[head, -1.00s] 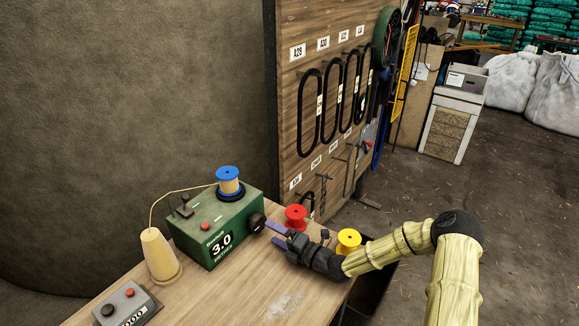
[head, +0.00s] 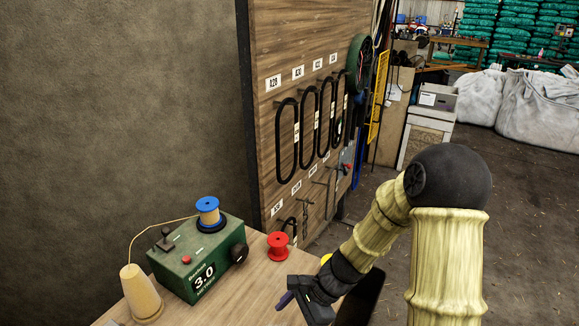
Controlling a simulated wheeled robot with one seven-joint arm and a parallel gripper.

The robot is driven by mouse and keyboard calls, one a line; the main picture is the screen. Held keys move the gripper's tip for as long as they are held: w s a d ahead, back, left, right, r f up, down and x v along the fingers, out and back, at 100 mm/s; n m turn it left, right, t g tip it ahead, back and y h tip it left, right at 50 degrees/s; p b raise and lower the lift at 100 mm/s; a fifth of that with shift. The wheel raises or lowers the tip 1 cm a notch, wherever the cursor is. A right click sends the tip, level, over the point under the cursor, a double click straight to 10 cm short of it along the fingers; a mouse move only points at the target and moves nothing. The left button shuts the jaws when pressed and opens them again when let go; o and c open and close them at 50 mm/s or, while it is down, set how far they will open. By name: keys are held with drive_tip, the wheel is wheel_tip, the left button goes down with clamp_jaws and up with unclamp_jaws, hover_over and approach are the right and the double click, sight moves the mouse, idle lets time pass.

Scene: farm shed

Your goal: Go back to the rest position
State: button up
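My gripper (head: 287,300) is low in the head view, over the front part of the wooden bench (head: 258,290). One purple finger shows at its left side; the other is not clear, so I cannot tell how far apart they are. I see nothing held in it. The red spool (head: 278,246) stands on the bench behind the gripper and apart from it. The yellow spool (head: 326,258) is mostly hidden behind my arm.
A green measuring box (head: 197,262) marked 3.0 carries a blue-ended spool (head: 208,211). A cone of twine (head: 141,295) stands left of it. A wooden tool board (head: 305,70) with hanging black loops rises behind. Open floor (head: 520,220) lies to the right.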

drive_tip(key=s+d+r+n+t+h, duration=0.2)
drive_tip(key=d+r+n+h, duration=0.1)
drive_tip(key=d+r+n, duration=0.2)
drive_tip(key=s+d+r+n+t+h+p, duration=0.1)
drive_tip(key=d+r+n+h, duration=0.3)
drive_tip(key=d+n, duration=0.4)
drive_tip(key=shift+s+d+r+t, duration=0.65)
drive_tip(key=shift+d+r+t, duration=0.15)
drive_tip(key=shift+d+r, duration=0.05)
drive_tip(key=shift+w, duration=0.1)
